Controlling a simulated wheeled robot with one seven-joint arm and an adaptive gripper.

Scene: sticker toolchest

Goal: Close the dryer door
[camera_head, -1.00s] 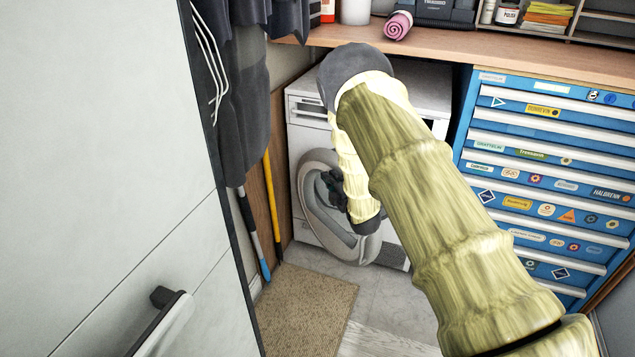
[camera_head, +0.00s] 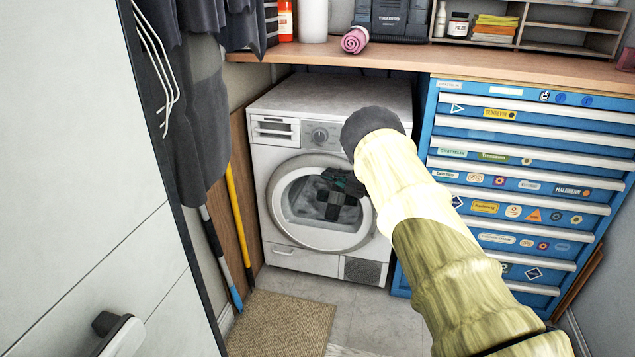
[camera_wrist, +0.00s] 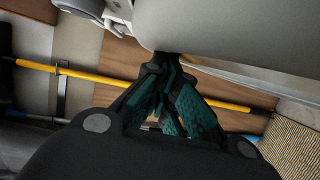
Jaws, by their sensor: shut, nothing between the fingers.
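The white front-loading dryer (camera_head: 292,256) stands under the wooden worktop. Its round door (camera_head: 284,205), with a grey-white ring and dark glass, appears flush or nearly flush with the front. A small remaining gap cannot be told from here. My gripper (camera_head: 342,181) is in front of the door's upper right part, partly hidden by my arm. In the wrist view, my gripper (camera_wrist: 163,62) is shut and empty, its fingertips at the edge of a large pale grey surface. Contact is not clear. My arm hides the door's right edge.
A blue tool chest (camera_head: 440,140) with stickered drawers stands close on the right. Yellow (camera_head: 240,218) and blue poles lean at the left beside hanging dark clothes (camera_head: 195,110). A white cabinet (camera_head: 80,180) fills the left foreground. A beige mat (camera_head: 285,322) lies on the floor.

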